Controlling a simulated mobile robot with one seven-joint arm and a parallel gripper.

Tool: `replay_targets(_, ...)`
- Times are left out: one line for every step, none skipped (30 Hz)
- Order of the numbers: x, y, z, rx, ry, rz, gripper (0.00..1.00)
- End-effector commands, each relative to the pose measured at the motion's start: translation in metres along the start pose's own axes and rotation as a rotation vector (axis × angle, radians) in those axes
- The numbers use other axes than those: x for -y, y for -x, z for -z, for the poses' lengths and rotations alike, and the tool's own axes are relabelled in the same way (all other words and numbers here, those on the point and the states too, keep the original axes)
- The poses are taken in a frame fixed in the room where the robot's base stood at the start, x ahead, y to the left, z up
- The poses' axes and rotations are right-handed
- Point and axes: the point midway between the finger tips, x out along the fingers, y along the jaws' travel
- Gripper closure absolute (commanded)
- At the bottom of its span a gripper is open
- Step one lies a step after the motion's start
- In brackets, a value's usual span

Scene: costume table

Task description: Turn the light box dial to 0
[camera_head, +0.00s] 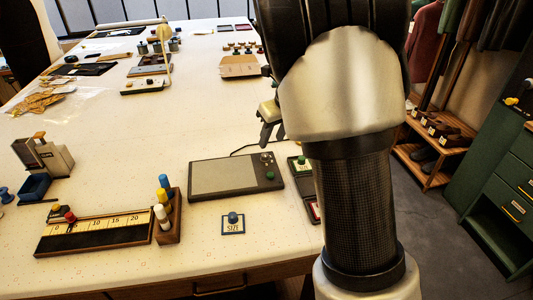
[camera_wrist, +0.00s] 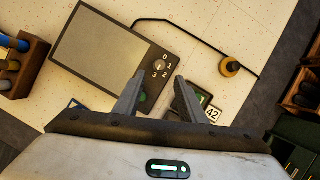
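The light box (camera_head: 222,178) is a dark flat panel with a grey screen, lying on the cream table. Its small dial (camera_head: 265,158) is at the upper right corner. In the wrist view the light box (camera_wrist: 105,56) is at the upper left, and its dial (camera_wrist: 159,67) has the numbers 0, 1, 2 and 3 around it. The dial's pointer is too small to read. My gripper (camera_wrist: 160,77) is open and empty, its two fingertips spread on either side of the dial in that view. In the head view my gripper (camera_head: 268,124) hangs above the table, behind the dial; my arm hides part of it.
A green knob (camera_head: 270,175) is below the dial. A SIZE card (camera_head: 233,226) lies in front of the light box. A numbered board (camera_head: 97,233) and a peg holder (camera_head: 167,222) stand left. Open table lies behind the light box.

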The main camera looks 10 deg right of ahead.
Motion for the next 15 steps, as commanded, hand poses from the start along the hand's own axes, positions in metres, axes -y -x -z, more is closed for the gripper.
replay_targets(0.001, -0.015, 0.002, -0.003, 0.000, 0.001, 0.63)
replay_targets(0.001, -0.021, 0.002, -0.003, 0.000, 0.001, 0.63)
replay_targets(0.001, -0.029, 0.002, -0.003, -0.001, 0.001, 0.63)
replay_targets(0.001, -0.035, 0.002, -0.003, 0.000, 0.001, 0.63)
replay_targets(0.001, -0.041, 0.001, -0.002, 0.001, 0.001, 0.63)
replay_targets(0.001, -0.048, 0.001, -0.001, 0.001, 0.001, 0.63)
replay_targets(0.001, -0.053, 0.002, -0.002, 0.001, 0.001, 0.63)
replay_targets(0.001, -0.057, 0.002, -0.002, 0.000, 0.001, 0.63)
replay_targets(0.001, -0.062, 0.001, -0.001, 0.000, 0.000, 0.63)
replay_targets(0.001, -0.066, 0.001, -0.001, 0.000, 0.000, 0.63)
replay_targets(0.001, -0.069, 0.001, -0.001, 0.000, 0.001, 0.63)
replay_targets(0.001, -0.072, 0.001, -0.001, 0.001, 0.001, 0.63)
replay_targets(0.001, -0.074, 0.000, 0.000, 0.002, 0.001, 0.63)
replay_targets(0.001, -0.075, 0.000, 0.001, 0.002, 0.001, 0.63)
replay_targets(0.001, -0.077, 0.000, 0.001, 0.002, 0.001, 0.63)
